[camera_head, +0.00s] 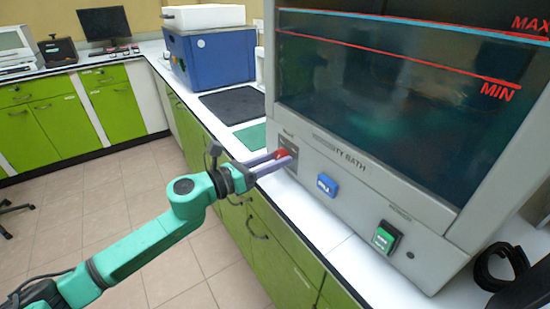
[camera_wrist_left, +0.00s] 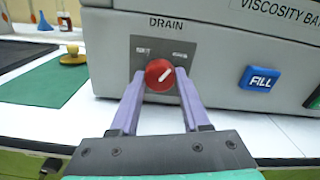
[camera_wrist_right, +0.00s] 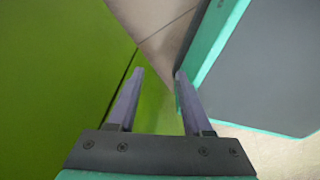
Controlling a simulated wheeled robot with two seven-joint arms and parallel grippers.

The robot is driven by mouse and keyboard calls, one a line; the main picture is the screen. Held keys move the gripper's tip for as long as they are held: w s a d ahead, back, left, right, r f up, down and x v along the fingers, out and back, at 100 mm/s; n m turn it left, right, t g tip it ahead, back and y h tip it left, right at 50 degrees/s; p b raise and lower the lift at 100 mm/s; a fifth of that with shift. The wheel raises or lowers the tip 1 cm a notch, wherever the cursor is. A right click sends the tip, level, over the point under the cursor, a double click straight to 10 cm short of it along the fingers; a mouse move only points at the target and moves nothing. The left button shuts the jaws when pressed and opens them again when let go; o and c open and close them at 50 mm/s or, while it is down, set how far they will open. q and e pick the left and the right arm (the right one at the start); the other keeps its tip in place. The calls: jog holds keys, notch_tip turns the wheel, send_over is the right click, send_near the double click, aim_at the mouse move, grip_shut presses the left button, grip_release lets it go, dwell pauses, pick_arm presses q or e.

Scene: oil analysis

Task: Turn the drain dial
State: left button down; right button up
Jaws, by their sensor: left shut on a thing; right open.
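The drain dial is a round red knob (camera_wrist_left: 160,75) with a white pointer line, on a grey plate under the word DRAIN. The pointer slants up to the right. In the head view the red dial (camera_head: 282,153) shows at the lower left of the viscosity bath's front (camera_head: 345,200). My left gripper (camera_wrist_left: 160,82) is shut on the dial, one purple finger on each side of it; it also shows in the head view (camera_head: 272,162). My right gripper (camera_wrist_right: 158,75) is open and empty, beside a green surface, and is not in the head view.
A blue FILL button (camera_head: 326,185) and a green switch (camera_head: 386,237) sit right of the dial. A dark mat (camera_head: 232,105) and a green mat (camera_head: 252,136) lie on the white counter. A blue machine (camera_head: 210,55) stands farther back. The floor left of the counter is mostly clear.

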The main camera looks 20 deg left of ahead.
pick_arm(q)
jog(key=n+p, duration=0.1)
jog(key=n, duration=0.2)
jog(key=shift+r+n, duration=0.15)
jog(key=shift+n, duration=0.15)
jog(key=n+p, duration=0.2)
jog(key=n, duration=0.1)
jog(key=shift+n, duration=0.3)
jog(key=n+p, duration=0.3)
jog(key=n, duration=0.3)
jog(key=shift+r+p, duration=0.1)
jog(key=shift+p, duration=0.2)
jog(key=shift+n+p, duration=0.6)
jog(key=shift+n, duration=0.5)
jog(key=shift+c, duration=1.9)
grip_release()
